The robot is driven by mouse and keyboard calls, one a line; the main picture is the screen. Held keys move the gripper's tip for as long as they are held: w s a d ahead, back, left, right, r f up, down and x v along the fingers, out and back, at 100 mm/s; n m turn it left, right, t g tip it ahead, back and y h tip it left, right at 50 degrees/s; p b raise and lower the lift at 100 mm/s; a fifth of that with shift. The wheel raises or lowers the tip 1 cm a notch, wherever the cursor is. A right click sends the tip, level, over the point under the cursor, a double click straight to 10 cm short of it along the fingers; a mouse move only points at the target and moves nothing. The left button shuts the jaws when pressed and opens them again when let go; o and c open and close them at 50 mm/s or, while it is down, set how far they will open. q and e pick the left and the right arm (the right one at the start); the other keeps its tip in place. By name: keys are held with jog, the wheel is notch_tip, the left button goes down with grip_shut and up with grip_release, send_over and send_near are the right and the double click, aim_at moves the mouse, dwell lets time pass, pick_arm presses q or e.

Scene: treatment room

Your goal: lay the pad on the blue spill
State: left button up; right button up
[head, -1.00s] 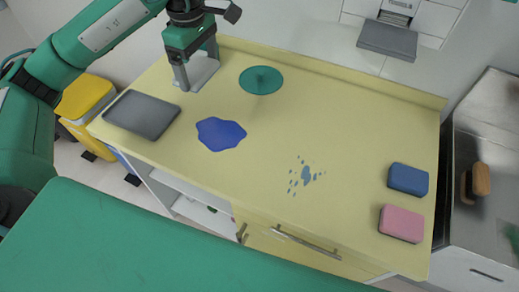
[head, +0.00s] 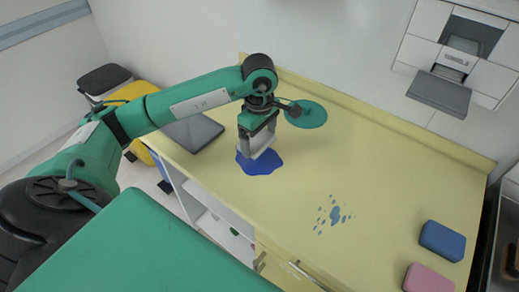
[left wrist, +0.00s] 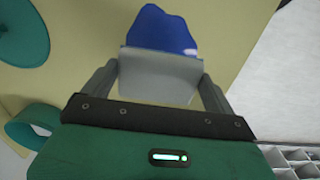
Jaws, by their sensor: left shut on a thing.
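The pad (head: 260,146) is pale grey and is held between the fingers of my left gripper (head: 259,139). In the left wrist view the pad (left wrist: 160,78) spans the space between both fingers. The blue spill (head: 262,165) is a dark blue irregular patch on the yellow counter. The pad is over its upper part in the head view and hides some of it. In the left wrist view the spill (left wrist: 160,30) shows beyond the pad's far edge. I cannot tell whether the pad touches the counter. My right gripper is not in view.
On the yellow counter (head: 375,160) are a teal disc (head: 308,114) close to my gripper, a dark grey tray (head: 192,133), pale blue splatter (head: 335,213), a blue sponge (head: 442,241) and a pink sponge (head: 428,278). The middle and right of the counter are mostly clear.

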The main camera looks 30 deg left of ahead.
aim_at(259, 160)
pick_arm(q)
notch_tip(259, 160, down, 2)
jog(key=shift+f, duration=0.2)
notch_tip(259, 160, down, 3)
jog(key=shift+f+p, duration=0.1)
jog(key=shift+p, duration=0.25)
jog(key=shift+f, duration=0.35)
jog(key=o, duration=0.6)
jog(key=shift+o, duration=0.4)
jog(key=shift+r, duration=0.45)
notch_tip(259, 160, up, 3)
jog(key=shift+w+r+b, duration=0.1)
jog(key=shift+b, duration=0.4)
notch_tip(259, 160, up, 7)
jog(key=shift+r+b, duration=0.1)
jog(key=shift+b, duration=0.5)
jog(key=shift+r, duration=0.55)
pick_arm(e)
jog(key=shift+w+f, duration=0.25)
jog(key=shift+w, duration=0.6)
